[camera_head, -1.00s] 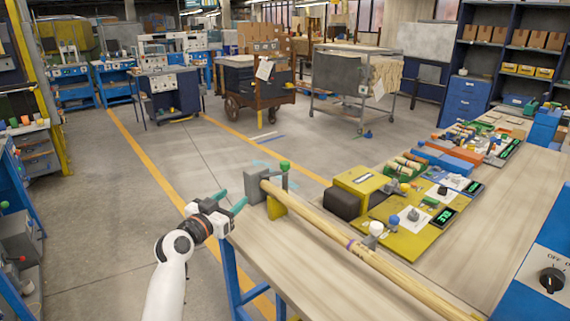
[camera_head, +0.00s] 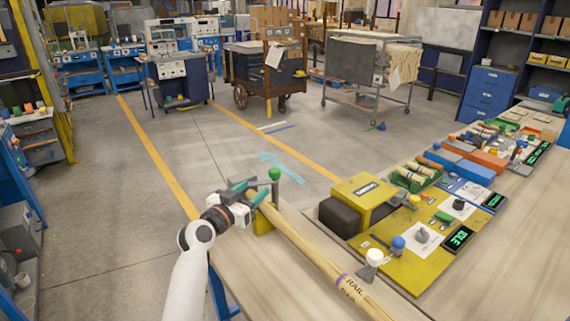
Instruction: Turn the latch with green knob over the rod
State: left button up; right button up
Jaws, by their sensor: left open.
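The latch's green knob (camera_head: 274,173) tops a short dark upright bar at the far end of the table. The wooden rod (camera_head: 310,248) runs from beside the latch toward the lower right, with a purple band and the word RAIL on it. A yellow support (camera_head: 262,224) shows under the rod's far end. My left gripper (camera_head: 252,191) is open, with teal fingers just left of the knob and over the rod's end. The gripper largely hides the grey block at the latch's foot. I cannot tell whether a finger touches the latch. My right gripper is not in view.
A white-topped knob (camera_head: 374,257) stands beside the rod. To the right are a yellow box with a dark end (camera_head: 362,200) and a yellow panel (camera_head: 405,270) with small knobs and a display. The wooden tabletop (camera_head: 262,284) left of the rod is clear.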

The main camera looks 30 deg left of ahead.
aim_at(272, 172)
pick_arm(q)
jog(key=w, duration=0.5)
jog(key=w+p, duration=0.1)
jog(key=w, duration=0.4)
jog(key=shift+r, duration=0.2)
jog(key=shift+w+a, duration=0.1)
jog(key=shift+w, duration=0.65)
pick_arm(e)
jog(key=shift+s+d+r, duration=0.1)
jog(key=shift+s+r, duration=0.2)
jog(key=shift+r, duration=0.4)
